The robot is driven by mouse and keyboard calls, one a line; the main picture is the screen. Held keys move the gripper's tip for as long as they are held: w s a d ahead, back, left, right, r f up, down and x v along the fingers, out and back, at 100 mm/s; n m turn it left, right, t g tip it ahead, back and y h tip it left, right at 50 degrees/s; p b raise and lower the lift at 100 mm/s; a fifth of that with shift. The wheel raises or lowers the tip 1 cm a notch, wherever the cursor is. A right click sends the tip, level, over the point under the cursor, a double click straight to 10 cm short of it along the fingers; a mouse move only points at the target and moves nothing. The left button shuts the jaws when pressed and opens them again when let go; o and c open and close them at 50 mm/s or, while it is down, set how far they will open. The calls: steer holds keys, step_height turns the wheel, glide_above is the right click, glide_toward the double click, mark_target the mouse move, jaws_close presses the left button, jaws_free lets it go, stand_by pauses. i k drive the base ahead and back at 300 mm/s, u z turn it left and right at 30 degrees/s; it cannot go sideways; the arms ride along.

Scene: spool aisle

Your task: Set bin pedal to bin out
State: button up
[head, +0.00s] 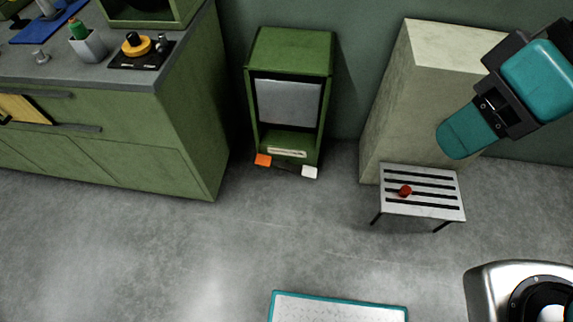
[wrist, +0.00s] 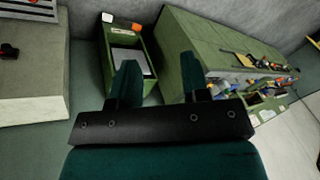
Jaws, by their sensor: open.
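The bin is a green upright cabinet (head: 325,60) against the back wall, with a grey panel (head: 289,101) in its front. At its foot is a pedal with an orange end (head: 262,160) at left and a white end (head: 309,172) at right. I cannot tell which end is down. My gripper (wrist: 158,82) is open and empty, apart from the pedal. My teal arm fills the upper right of the head view.
A green counter (head: 130,140) with small items on top stands left of the bin. A pale block (head: 420,90) stands to the right, with a slatted stool (head: 425,206) bearing a red knob (head: 405,190) before it. A teal-edged board (head: 340,308) lies in front. Floor before the pedal is clear.

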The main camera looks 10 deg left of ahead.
mark_target(260, 159)
steer(key=k, duration=0.55)
steer(key=u, duration=0.95)
steer(key=i, duration=1.25)
steer(key=z, duration=0.35)
